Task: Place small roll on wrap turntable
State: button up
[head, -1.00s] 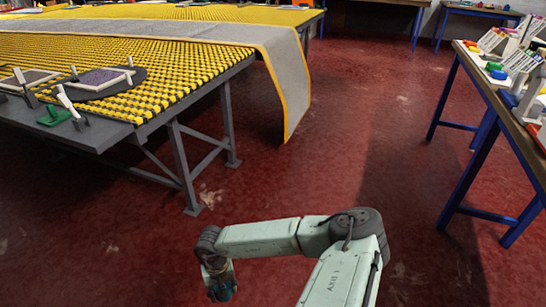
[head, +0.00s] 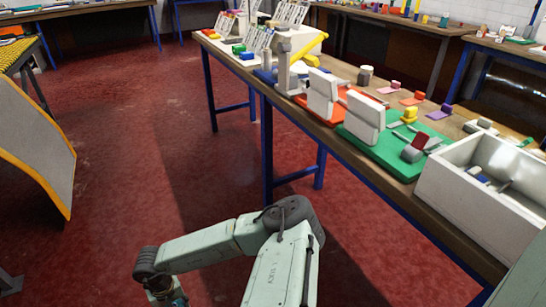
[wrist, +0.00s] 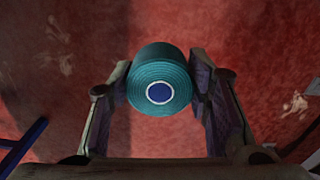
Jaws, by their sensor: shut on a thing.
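A small teal roll (wrist: 160,84) with a white core ring and a dark blue centre is between the two fingers of my gripper (wrist: 162,90) in the wrist view. The fingers are shut on its sides, and it hangs over the red floor. In the head view my gripper (head: 168,293) is low at the bottom left, over the floor and apart from the bench, with the roll partly cut off by the picture's edge. I cannot pick out a wrap turntable for certain in the present views.
A long wooden bench (head: 400,190) with blue legs runs along the right. It carries a green board (head: 385,152), a red board (head: 318,108), white blocks and a white open box (head: 490,185). Open red floor (head: 150,130) lies between.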

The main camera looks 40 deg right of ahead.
aim_at(299, 67)
jog(key=i+j+z, duration=0.1)
jog(key=i+z, duration=0.4)
jog(key=i+j+z, duration=0.2)
jog(key=z, duration=0.25)
jog(key=i+j, duration=0.05)
jog(key=i, duration=0.05)
